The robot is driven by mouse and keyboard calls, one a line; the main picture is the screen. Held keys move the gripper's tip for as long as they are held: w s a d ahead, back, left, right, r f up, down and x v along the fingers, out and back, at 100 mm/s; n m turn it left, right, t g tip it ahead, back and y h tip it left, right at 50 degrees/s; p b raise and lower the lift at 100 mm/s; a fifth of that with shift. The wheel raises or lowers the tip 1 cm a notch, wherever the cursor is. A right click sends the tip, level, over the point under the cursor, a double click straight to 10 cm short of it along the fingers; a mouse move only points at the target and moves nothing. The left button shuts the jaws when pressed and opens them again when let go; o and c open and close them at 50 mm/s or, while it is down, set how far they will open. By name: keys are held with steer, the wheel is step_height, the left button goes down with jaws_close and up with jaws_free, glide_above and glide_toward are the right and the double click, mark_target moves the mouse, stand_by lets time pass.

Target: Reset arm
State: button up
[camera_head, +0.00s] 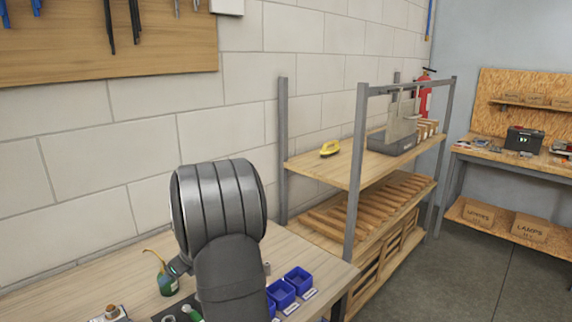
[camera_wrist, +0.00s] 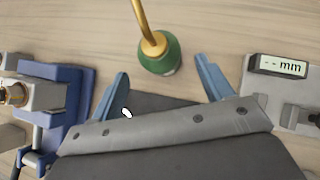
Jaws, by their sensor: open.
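My gripper (camera_wrist: 163,88) shows in the wrist view with its two blue fingers spread apart. It is open, with nothing between the fingers. A green oil can (camera_wrist: 158,55) with a brass spout stands on the wooden bench just beyond the fingertips. The same oil can (camera_head: 166,280) shows in the head view, left of my arm. In the head view my arm's grey links cover part of the bench, and the gripper's fingers are hard to make out.
Blue bins (camera_head: 281,293) stand on the bench (camera_head: 310,258) right of my arm. A blue vise (camera_wrist: 65,95) is left of the fingers, and a device with a mm display (camera_wrist: 283,66) is to the right. A shelf rack (camera_head: 325,168) stands beyond the bench, against the block wall.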

steer(key=v, duration=0.5)
steer(key=x, duration=1.1)
steer(key=shift+a+f, duration=0.2)
steer(key=shift+f, duration=0.1)
step_height(320, 180, up, 4)
steer(key=shift+w+r, duration=0.15)
steer(key=d+r, duration=0.7)
steer(key=d, duration=0.5)
steer(key=w+d+f+n+g+h, duration=0.2)
steer(key=w+d+n+g+h, duration=0.1)
steer(key=d+n, duration=0.7)
steer(key=w+d+f+n+g+h, duration=0.2)
steer(key=w+d+n+g+h, duration=0.2)
steer(key=w+d+n, duration=0.3)
steer(key=shift+w+d+f+n+g, duration=0.3)
steer(key=shift+d+n+g, duration=0.1)
steer(key=shift+d+n, duration=1.9)
